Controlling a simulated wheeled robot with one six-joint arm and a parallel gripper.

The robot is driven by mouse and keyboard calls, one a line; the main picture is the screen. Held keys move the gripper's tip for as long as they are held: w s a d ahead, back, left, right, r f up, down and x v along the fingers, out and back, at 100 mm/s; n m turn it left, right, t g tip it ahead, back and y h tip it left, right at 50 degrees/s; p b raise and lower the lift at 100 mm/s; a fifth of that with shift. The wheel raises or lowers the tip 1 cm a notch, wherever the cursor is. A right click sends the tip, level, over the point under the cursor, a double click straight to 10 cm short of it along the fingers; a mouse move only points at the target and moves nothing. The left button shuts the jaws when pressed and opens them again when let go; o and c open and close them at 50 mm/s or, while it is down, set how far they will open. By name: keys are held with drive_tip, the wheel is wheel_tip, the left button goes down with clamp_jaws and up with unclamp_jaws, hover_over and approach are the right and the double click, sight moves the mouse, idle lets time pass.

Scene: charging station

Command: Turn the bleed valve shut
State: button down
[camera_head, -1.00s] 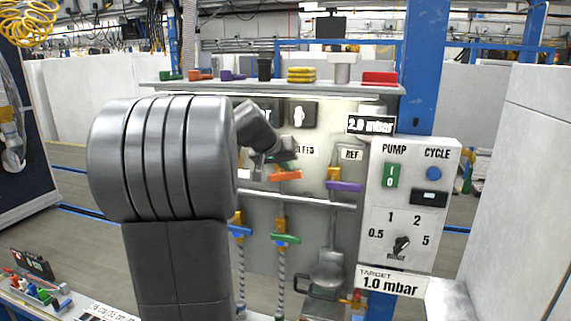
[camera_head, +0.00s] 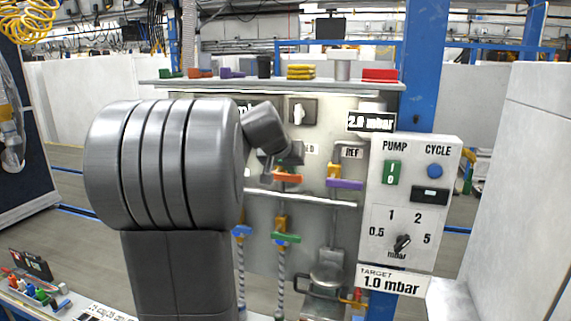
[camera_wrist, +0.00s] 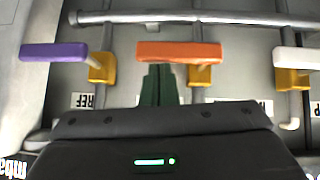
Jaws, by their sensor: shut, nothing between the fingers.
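The orange handle (camera_head: 288,178) sits crosswise on a vertical pipe of the panel, below a label (camera_head: 309,149) that ends in "ED". In the wrist view, which shows the panel upside down, the orange handle (camera_wrist: 178,51) lies level across its yellow valve body (camera_wrist: 200,75). My gripper (camera_wrist: 160,85) is shut and empty, its dark green fingers pointing at the handle's edge, left of the valve body. I cannot tell if they touch. In the head view my gripper (camera_head: 290,162) is just above the handle, partly hidden by my arm.
A purple handle (camera_head: 344,184) with a "REF" label is to the right. A green handle (camera_head: 286,238) and a blue one (camera_head: 242,230) are lower. A rail (camera_head: 320,199) crosses below the orange handle. The pump box (camera_head: 414,200) stands at right; a display (camera_head: 371,123) reads 2.0 mbar.

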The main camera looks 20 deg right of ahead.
drive_tip(key=w+d+r+p+v, duration=0.1)
drive_tip(key=d+r+v, duration=0.1)
drive_tip(key=v, duration=1)
drive_tip(key=shift+s+a+r, duration=0.2)
drive_tip(key=shift+a+r, duration=0.05)
drive_tip(key=shift+r, duration=0.05)
drive_tip(key=shift+f, duration=0.1)
